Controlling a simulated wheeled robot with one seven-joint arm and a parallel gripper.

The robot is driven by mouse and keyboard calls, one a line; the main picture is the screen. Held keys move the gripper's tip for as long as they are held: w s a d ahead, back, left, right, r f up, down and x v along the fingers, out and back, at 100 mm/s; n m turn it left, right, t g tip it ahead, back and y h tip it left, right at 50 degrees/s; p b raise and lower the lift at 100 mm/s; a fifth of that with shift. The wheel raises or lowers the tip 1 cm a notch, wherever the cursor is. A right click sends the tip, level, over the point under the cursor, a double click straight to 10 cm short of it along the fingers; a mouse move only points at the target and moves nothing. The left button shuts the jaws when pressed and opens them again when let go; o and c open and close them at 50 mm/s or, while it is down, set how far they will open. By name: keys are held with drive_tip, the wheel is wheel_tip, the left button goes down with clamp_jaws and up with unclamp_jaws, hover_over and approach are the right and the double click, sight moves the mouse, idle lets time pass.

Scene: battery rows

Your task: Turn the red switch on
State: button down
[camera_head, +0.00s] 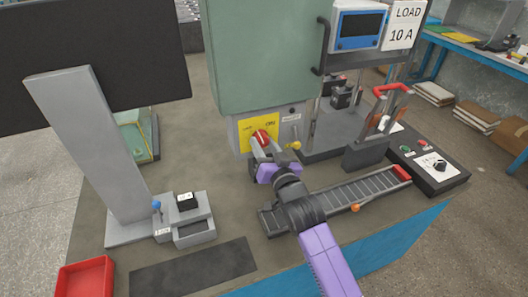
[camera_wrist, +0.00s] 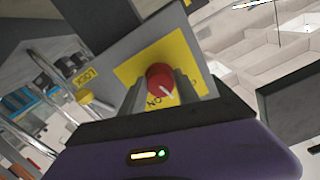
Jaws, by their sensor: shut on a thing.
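The red switch (camera_head: 262,137) is a round knob with a white pointer line, on a yellow plate (camera_head: 272,125) marked ON at its right. The plate is on the front of a grey box below a green cabinet. In the wrist view the red switch (camera_wrist: 160,80) sits between my two fingers, with the yellow plate (camera_wrist: 187,50) behind it. My gripper (camera_head: 264,151) reaches the knob from the front and is shut on it. It also shows in the wrist view (camera_wrist: 162,90). The fingers hide the knob's sides and part of the plate's lettering.
A yellow knob (camera_head: 294,145) is right of the plate, close to my gripper. A roller track (camera_head: 335,198) lies on the table near my arm. A load stand (camera_head: 355,110) is at the right. A black mat (camera_head: 190,268) and red bin (camera_head: 85,278) are front left.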

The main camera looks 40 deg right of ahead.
drive_tip(key=m+b, duration=0.3)
drive_tip(key=m, duration=0.3)
drive_tip(key=shift+m+b, duration=0.3)
drive_tip(key=shift+b, duration=0.1)
drive_tip(key=m+b, duration=0.2)
drive_tip(key=m, duration=0.3)
drive_tip(key=shift+r+m, duration=0.1)
drive_tip(key=shift+m, duration=0.2)
drive_tip(key=c, duration=0.9)
unclamp_jaws()
drive_tip(key=shift+a, duration=0.1)
drive_tip(key=b+v, duration=0.1)
drive_tip(key=v, duration=0.7)
drive_tip(key=shift+w, duration=0.1)
